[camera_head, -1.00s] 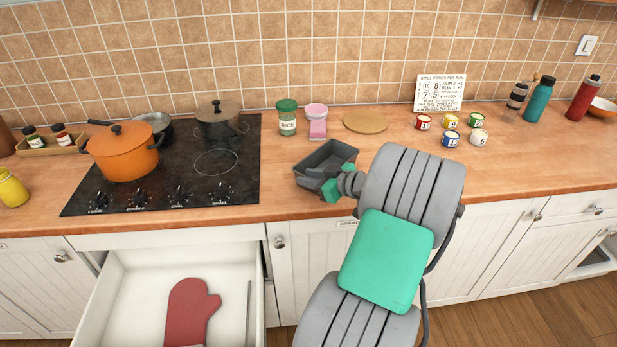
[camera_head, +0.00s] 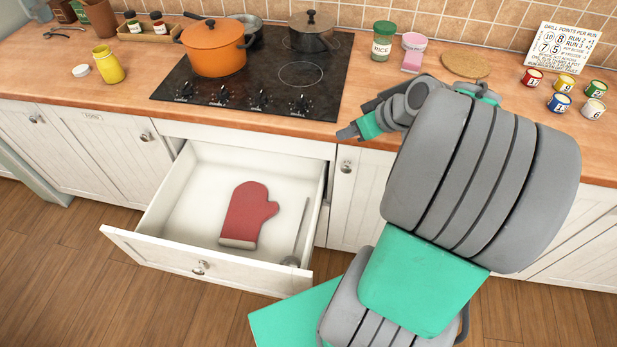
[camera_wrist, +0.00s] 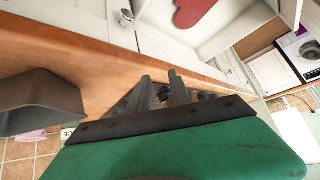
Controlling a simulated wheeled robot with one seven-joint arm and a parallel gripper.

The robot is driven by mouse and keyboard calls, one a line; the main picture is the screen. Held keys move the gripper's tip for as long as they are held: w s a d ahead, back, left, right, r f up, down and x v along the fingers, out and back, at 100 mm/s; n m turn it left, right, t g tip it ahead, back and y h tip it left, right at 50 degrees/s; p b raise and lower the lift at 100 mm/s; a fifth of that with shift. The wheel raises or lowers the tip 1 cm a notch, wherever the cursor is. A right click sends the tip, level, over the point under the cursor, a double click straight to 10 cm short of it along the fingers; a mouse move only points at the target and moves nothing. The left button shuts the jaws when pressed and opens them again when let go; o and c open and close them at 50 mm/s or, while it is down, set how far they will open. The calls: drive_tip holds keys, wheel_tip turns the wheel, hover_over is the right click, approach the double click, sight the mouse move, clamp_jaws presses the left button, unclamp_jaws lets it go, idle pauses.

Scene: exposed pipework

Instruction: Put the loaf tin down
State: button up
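The loaf tin is a dark grey rectangular tin (camera_wrist: 40,100) at the left of the wrist view. It is on the wooden counter, and in the head view my arm hides most of it. My gripper (camera_wrist: 160,82) is open and empty, with a gap between its two dark fingers. It is beside the tin, apart from it, near the counter's front edge. In the head view my gripper (camera_head: 352,131) shows at the counter edge, left of my large grey wrist links.
An open drawer (camera_head: 185,215) holding a red oven mitt (camera_head: 247,213) juts out below the counter. The hob (camera_head: 262,85) with an orange pot (camera_head: 214,50) is left of my gripper. A rice jar (camera_head: 382,42), pink-lidded container (camera_head: 413,52), cork mat (camera_head: 465,65) and several small numbered cans stand behind.

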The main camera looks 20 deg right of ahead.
drive_tip(key=s+a+m+g+h, duration=0.1)
drive_tip(key=s+a+g, duration=0.1)
drive_tip(key=s+a, duration=0.3)
drive_tip(key=s+a+m+g+h, duration=0.1)
drive_tip(key=s+a, duration=0.4)
drive_tip(key=a, duration=0.7)
drive_tip(key=shift+s+a+f+m+g+h, duration=0.15)
drive_tip(key=shift+s+f+m+g+h, duration=0.25)
drive_tip(key=shift+g, duration=0.3)
drive_tip(key=shift+w+r, duration=0.1)
drive_tip(key=shift+w, duration=0.05)
